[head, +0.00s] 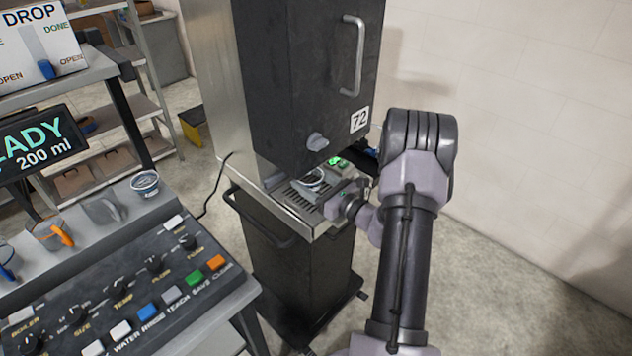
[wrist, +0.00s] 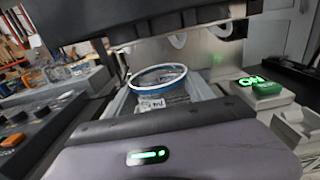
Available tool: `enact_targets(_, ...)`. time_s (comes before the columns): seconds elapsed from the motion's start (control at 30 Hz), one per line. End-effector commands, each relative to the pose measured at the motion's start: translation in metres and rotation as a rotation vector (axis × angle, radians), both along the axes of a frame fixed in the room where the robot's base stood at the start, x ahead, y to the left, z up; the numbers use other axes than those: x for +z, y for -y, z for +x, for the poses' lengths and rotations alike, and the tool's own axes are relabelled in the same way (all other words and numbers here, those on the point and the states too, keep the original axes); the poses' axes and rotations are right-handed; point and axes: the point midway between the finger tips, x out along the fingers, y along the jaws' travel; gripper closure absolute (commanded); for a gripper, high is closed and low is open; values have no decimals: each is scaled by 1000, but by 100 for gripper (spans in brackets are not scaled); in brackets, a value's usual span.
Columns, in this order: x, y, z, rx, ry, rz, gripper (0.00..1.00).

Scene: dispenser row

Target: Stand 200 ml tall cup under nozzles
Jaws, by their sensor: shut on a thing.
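A clear cup with a white and blue rim (wrist: 158,77) stands upright ahead of my gripper in the wrist view; its printed label is too small to read fully. In the head view the cup (head: 313,178) shows in the bay of the dark dispenser, over the slotted drip tray (head: 292,197). My gripper (head: 338,192) reaches into the bay from the right and is shut on the cup. In the wrist view the gripper's body hides the cup's lower part and the fingertips. I cannot tell whether the cup's base touches the tray. The nozzles are not clearly visible.
The dark dispenser cabinet (head: 302,75), marked 72, hangs close above my gripper. A green lit ON block (wrist: 261,87) is to the right of the cup. A control console (head: 130,285) with several cups on its ledge stands at left. Floor at right is clear.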

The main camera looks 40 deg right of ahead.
Motion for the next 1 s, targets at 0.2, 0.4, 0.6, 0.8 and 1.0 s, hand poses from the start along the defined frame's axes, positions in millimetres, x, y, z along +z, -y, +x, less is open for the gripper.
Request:
enact_targets(0.2, -4, 0, 0, 0, 1, -1, 77)
enact_targets(0.4, -4, 0, 0, 0, 1, -1, 77)
enact_targets(0.6, -7, 0, 0, 0, 0, -1, 77)
enact_targets(0.8, -11, 0, 0, 0, 1, -1, 77)
enact_targets(1.0, -15, 0, 0, 0, 1, -1, 77)
